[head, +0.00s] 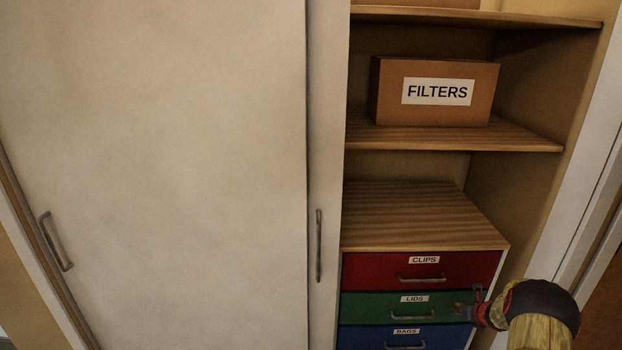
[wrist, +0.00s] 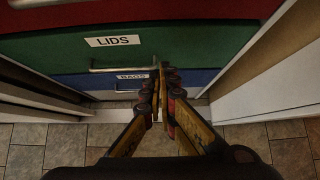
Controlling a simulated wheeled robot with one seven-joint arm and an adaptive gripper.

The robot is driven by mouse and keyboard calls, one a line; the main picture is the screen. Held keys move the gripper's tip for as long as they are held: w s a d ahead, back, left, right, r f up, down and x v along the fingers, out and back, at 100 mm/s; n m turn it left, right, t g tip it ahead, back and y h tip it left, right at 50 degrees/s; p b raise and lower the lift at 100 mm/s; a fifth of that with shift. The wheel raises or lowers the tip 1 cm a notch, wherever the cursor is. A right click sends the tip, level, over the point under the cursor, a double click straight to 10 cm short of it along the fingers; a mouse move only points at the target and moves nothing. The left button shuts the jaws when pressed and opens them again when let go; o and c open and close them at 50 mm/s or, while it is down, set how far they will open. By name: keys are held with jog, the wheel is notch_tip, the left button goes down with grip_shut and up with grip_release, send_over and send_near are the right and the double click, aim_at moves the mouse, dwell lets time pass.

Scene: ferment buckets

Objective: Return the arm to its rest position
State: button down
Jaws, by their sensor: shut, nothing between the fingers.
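My gripper (head: 468,308) is at the lower right of the head view, in front of the right side of the green LIDS drawer (head: 367,305). In the wrist view my gripper (wrist: 162,78) points toward the drawers, with its yellow fingers together and nothing between them. I cannot tell whether the fingertips touch the drawer front. The arm behind it (head: 540,320) runs off the bottom edge of the head view.
A red CLIPS drawer (head: 375,277) is above the green one and a blue BAGS drawer (head: 360,338) below; all look closed. A FILTERS box (head: 435,112) stands on a shelf. White sliding doors (head: 160,150) cover the left. Tiled floor (wrist: 60,145) shows below.

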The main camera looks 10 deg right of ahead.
jog(key=s+a+f+n+g+y, duration=0.1)
jog(key=s+a+f+n+y, duration=0.25)
jog(key=a+n, duration=0.5)
jog(key=s+a+r+n+g+y, duration=0.1)
jog(key=s+a+r+n+g, duration=0.15)
jog(key=a+r+n, duration=0.35)
jog(key=s+a+r+n+g+y, duration=0.1)
jog(key=s+a+r+n, duration=0.4)
jog(key=a, duration=0.4)
jog(key=s+a+r+n+h, duration=0.1)
jog(key=s+a+r+n, duration=0.8)
jog(key=s+a+r, duration=0.3)
jog(key=s+a+r+n+t+h, duration=0.1)
jog(key=s+a+r+n+h, duration=0.1)
jog(key=s+a+r+n, duration=0.8)
jog(key=s+a+r, duration=0.3)
jog(key=a+r, duration=0.3)
jog(key=r, duration=0.2)
jog(key=c, duration=2.6)
grip_release()
jog(key=shift+s+r+h, duration=0.1)
jog(key=shift+h, duration=0.15)
